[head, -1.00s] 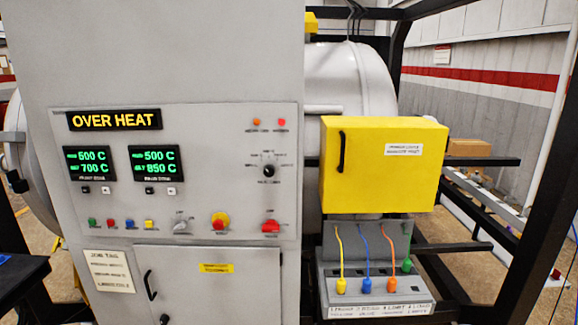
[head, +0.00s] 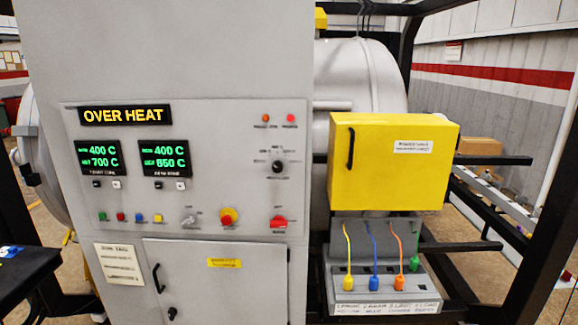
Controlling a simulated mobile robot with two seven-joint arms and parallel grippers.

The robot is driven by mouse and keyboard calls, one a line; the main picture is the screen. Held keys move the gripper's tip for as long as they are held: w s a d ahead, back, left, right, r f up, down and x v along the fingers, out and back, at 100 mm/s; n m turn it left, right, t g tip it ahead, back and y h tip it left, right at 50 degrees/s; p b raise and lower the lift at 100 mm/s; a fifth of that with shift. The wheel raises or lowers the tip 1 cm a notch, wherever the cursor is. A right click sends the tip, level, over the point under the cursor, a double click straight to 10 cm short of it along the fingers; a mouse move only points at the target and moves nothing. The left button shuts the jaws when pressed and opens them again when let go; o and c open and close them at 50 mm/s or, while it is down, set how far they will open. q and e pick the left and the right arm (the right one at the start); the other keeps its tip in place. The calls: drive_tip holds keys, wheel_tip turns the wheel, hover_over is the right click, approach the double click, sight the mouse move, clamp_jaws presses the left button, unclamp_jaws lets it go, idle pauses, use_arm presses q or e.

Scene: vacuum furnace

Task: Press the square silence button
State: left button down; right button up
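The grey control panel (head: 230,190) faces me on the furnace cabinet. Along its lower left is a row of small buttons: green (head: 102,216), red (head: 121,217), blue (head: 139,218) and yellow (head: 158,218). Their labels are too small to read, so I cannot tell which is the silence button. An OVER HEAT sign (head: 125,115) is lit in yellow above two green-digit displays, the left one (head: 99,156) and the right one (head: 163,158). Under each display sit a small black and a small white button. Neither of my grippers is in view.
Right of the small buttons are a grey knob (head: 189,217), a red-and-yellow mushroom button (head: 228,216) and a red switch (head: 278,222). A yellow box (head: 390,160) juts out at right above a cable-socket unit (head: 385,290). A dark surface (head: 25,275) stands at lower left.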

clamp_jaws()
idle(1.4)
